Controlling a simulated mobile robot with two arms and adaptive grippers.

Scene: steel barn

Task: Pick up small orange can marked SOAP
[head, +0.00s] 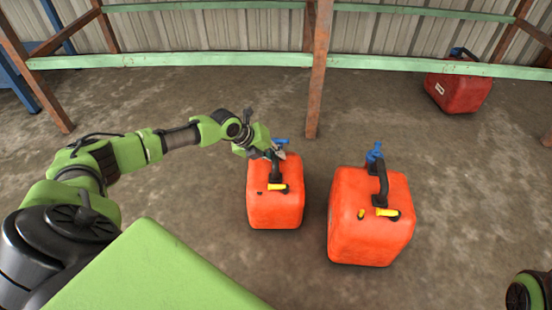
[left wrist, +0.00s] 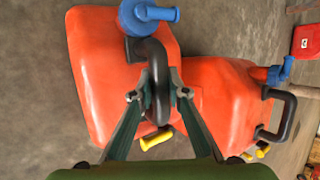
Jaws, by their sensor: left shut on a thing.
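The smaller orange can (head: 275,208) is in the middle of the head view, upright, with a black handle, a blue cap and a yellow spout. My left gripper (head: 279,154) is at its top, shut on the black handle. In the left wrist view the two fingers (left wrist: 158,96) stand on either side of the handle (left wrist: 157,68), above the orange can body (left wrist: 92,60). No SOAP marking shows on the faces in view. I cannot tell whether the can is clear of the floor. My right gripper is not in view.
A larger orange can (head: 370,225) stands close on the right, with a narrow gap. A red can (head: 459,92) with a small pale label stands far right by the wall. A wooden post (head: 318,75) and green rails (head: 180,60) are behind. The concrete floor in front is clear.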

